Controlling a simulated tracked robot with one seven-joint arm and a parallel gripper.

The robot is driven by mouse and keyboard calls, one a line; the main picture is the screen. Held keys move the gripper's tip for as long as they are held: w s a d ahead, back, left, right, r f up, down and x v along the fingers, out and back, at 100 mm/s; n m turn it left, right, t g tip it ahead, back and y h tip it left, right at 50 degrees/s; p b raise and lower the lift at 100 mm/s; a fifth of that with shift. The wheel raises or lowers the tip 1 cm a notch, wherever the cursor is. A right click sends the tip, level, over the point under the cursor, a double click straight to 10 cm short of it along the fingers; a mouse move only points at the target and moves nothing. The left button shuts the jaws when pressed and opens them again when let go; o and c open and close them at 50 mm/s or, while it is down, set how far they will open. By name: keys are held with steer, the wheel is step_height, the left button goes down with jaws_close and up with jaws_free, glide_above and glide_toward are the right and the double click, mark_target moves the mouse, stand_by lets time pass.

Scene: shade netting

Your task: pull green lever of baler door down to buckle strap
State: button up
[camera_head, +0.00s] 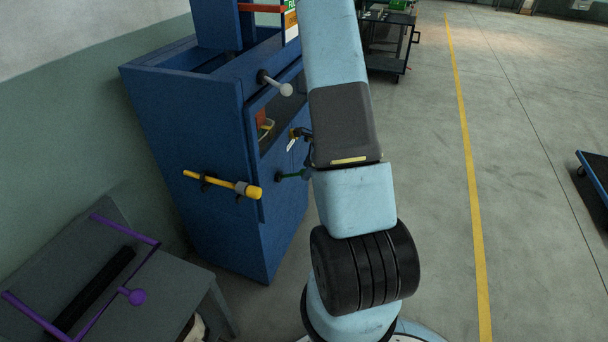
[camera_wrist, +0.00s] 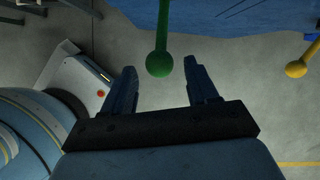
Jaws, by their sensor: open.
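The green lever (camera_wrist: 162,40) ends in a round green knob in the wrist view. It comes down from the top of the picture, and the knob shows between the two fingertips of my gripper (camera_wrist: 160,69). The fingers are spread, with a visible gap on each side of the knob; I cannot tell how far the knob is in depth. In the head view the green lever (camera_head: 291,176) sticks out from the side of the blue baler (camera_head: 205,150), partly behind my arm. My gripper is mostly hidden behind my arm there. No strap can be made out clearly.
A yellow lever (camera_wrist: 297,68) hangs right of the gripper in the wrist view. A yellow bar handle (camera_head: 225,186) and a white-knobbed lever (camera_head: 280,87) stick out from the baler.

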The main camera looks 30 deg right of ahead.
mark_target(293, 174)
steer(key=shift+x, duration=1.8)
jaws_close()
